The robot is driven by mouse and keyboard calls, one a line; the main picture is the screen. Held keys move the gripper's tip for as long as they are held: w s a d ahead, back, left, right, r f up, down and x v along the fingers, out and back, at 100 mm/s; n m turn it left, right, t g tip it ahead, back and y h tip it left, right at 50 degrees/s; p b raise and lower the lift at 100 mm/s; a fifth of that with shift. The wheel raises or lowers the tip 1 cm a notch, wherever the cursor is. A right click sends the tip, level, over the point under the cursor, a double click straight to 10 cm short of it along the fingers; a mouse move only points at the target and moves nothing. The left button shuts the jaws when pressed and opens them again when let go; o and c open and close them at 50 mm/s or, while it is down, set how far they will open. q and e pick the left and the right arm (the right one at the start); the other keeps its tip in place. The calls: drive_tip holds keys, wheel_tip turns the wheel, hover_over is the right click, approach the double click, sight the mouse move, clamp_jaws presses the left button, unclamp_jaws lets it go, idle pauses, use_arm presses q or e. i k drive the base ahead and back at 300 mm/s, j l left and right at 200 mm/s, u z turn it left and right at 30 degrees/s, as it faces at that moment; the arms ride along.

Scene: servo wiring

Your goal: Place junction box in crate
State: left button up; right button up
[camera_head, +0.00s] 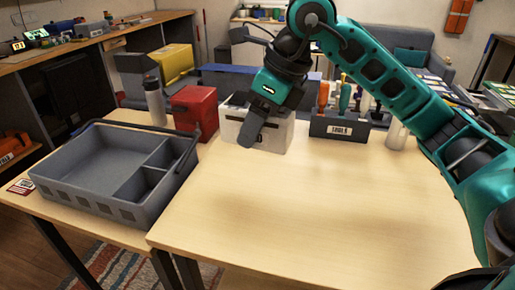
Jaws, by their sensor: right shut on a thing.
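The grey crate (95,190) stands on the left part of the table, with one long compartment and two smaller ones at its right; the parts of it that I see are empty. A white box (273,138), which looks like the junction box, is at the back middle of the table, right of the crate. My right gripper (250,125) reaches down over the white box from above and is shut on it, with a dark finger in front of its front face. I cannot tell whether the box touches the table. My left gripper is not in view.
A red box (194,108) stands behind the crate's right corner, close to the white box. A grey bottle (154,100) is behind the crate. A dark tool holder (338,130) with several screwdrivers stands to the right. The front middle of the table (310,210) is clear.

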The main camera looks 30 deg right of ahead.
sight(95, 181)
drive_tip(key=i+j, duration=1.1)
drive_tip(key=j, duration=0.25)
